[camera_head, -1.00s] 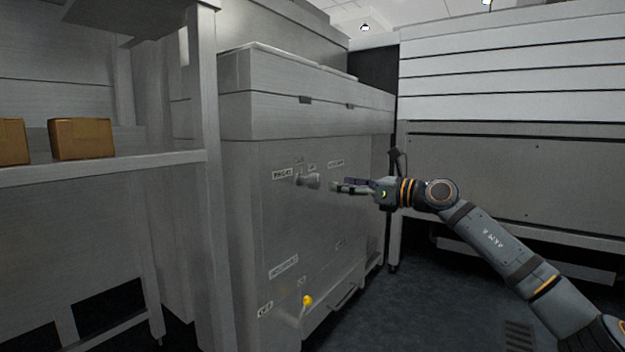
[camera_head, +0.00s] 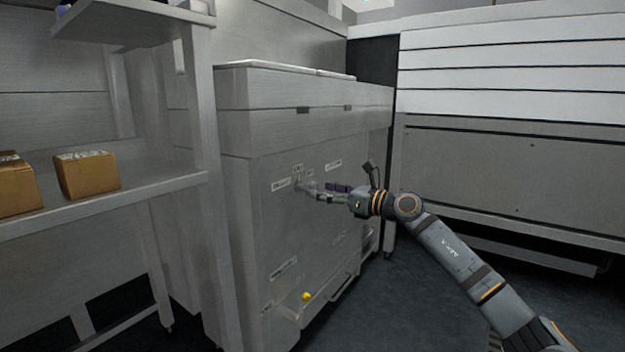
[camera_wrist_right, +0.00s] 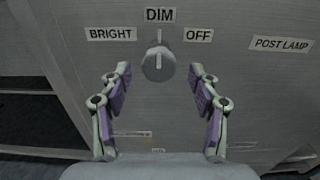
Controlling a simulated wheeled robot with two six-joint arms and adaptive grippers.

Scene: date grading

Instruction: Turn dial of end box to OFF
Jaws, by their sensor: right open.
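The dial (camera_wrist_right: 158,65) is a round grey knob on the metal front of the end box (camera_head: 262,215). In the right wrist view its pointer line stands upright, toward the DIM label (camera_wrist_right: 159,15). The BRIGHT label (camera_wrist_right: 111,34) is to its left and the OFF label (camera_wrist_right: 198,36) to its right. My right gripper (camera_wrist_right: 160,82) is open, its purple-padded fingers on either side of the dial's lower part in the picture, with gaps on both sides. In the head view my right gripper (camera_head: 318,193) reaches the panel and hides most of the dial. My left gripper is not in view.
A POST LAMP label (camera_wrist_right: 281,44) is right of the OFF label. A yellow knob (camera_head: 306,296) sits low on the box. A shelf (camera_head: 150,192) with cardboard boxes (camera_head: 88,175) stands at left. Open floor (camera_head: 400,310) lies right of the box.

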